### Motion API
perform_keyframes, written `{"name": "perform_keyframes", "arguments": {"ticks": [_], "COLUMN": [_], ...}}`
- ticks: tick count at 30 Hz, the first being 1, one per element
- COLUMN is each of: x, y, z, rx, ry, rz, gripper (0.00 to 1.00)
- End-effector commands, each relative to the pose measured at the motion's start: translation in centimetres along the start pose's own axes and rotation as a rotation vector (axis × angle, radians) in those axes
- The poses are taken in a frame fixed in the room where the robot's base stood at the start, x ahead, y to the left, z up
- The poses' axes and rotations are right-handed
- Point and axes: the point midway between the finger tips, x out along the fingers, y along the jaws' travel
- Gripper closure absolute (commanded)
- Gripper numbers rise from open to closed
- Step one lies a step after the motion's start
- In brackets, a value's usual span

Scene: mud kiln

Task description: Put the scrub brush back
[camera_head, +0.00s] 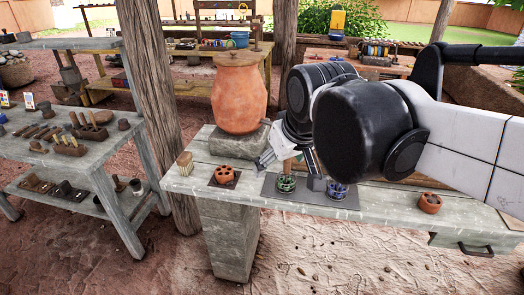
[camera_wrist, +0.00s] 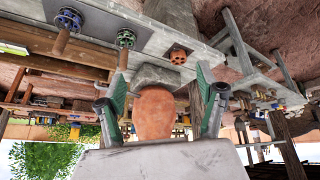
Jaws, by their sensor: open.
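A green holder (camera_head: 286,184) and a blue holder (camera_head: 338,190) sit on a grey mat below my gripper. I cannot make out the brush in the wrist view.
A large clay jar (camera_head: 239,92) stands on a stone block (camera_head: 236,143) behind the holders. A side table (camera_head: 85,145) with tools stands at left, past a wooden post (camera_head: 152,90).

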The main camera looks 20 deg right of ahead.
Motion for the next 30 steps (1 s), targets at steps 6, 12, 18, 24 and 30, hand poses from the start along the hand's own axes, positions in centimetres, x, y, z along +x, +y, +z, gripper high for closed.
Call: {"name": "perform_keyframes", "arguments": {"ticks": [6,12,18,24,30], "x": [0.3,0.8,0.9,0.9,0.9], "y": [0.3,0.3,0.3,0.3,0.3], "z": [6.5,9.6,10.1,10.0,10.0], "rx": [0.105,0.157,0.169,0.167,0.167], "ry": [0.061,0.093,0.1,0.099,0.099], "rz": [0.021,0.03,0.032,0.032,0.032], "gripper": [0.3,0.3,0.3,0.3,0.3]}}
